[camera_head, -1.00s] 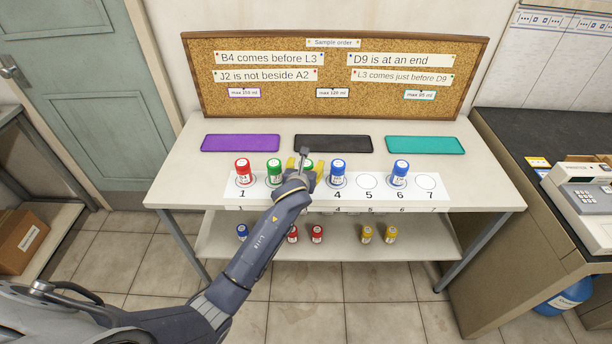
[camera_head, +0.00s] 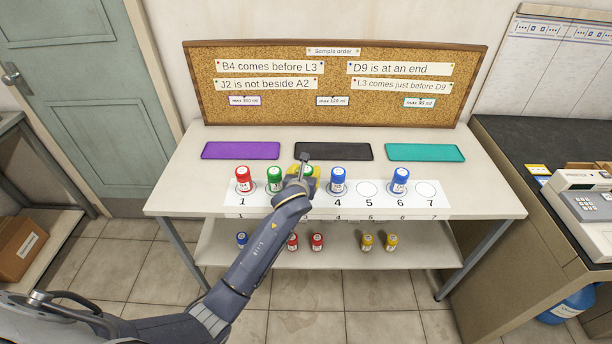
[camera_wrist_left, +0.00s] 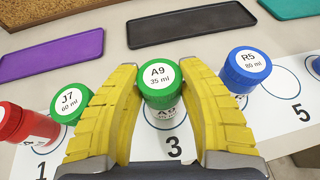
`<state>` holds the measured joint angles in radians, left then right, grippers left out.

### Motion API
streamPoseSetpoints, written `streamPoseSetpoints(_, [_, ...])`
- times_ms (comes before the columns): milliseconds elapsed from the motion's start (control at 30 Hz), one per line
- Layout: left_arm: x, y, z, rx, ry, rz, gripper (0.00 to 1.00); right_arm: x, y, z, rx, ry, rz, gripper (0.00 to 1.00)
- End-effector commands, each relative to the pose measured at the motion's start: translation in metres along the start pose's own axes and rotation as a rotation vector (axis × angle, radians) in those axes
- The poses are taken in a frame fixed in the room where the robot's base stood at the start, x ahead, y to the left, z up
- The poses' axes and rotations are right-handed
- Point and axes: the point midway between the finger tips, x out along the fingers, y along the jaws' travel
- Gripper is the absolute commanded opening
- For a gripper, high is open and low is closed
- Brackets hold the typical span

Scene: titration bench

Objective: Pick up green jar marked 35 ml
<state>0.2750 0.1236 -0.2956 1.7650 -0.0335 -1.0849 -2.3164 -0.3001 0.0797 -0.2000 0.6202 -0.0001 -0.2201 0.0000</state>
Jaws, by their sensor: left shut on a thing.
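The green jar marked A9, 35 ml (camera_wrist_left: 160,78) stands at spot 3 of the numbered strip, seen from above in the left wrist view. In the head view its green lid (camera_head: 307,170) shows just behind my gripper. My left gripper (camera_head: 306,178) is shut on this jar, with the yellow fingers (camera_wrist_left: 160,90) on either side of its lid. A second green jar, J7, 60 ml (camera_wrist_left: 70,103), stands to the left at spot 2. My right gripper is not in view.
A red jar (camera_head: 243,180) stands at spot 1, blue jars at 4 (camera_head: 338,182) and 6 (camera_head: 399,180). Spots 5 and 7 are empty. Purple (camera_head: 240,150), black (camera_head: 345,151) and teal (camera_head: 425,152) mats lie behind, empty. More jars stand on the lower shelf (camera_head: 330,255).

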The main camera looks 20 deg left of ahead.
Motion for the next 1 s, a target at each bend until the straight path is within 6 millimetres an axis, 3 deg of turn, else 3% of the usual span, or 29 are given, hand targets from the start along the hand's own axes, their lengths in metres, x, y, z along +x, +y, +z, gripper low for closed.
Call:
streamPoseSetpoints(267, [-0.016, 0.000, 0.041, 0.000, -0.007, -0.001, 0.11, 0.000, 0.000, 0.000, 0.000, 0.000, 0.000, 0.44])
streamPoseSetpoints(700, [-0.055, -0.001, 0.133, 0.000, -0.007, -0.002, 0.11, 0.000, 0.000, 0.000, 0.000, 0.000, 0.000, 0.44])
streamPoseSetpoints(1000, [-0.069, 0.000, 0.168, 0.000, -0.003, -0.001, 0.11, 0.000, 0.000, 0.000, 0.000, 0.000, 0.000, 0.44])
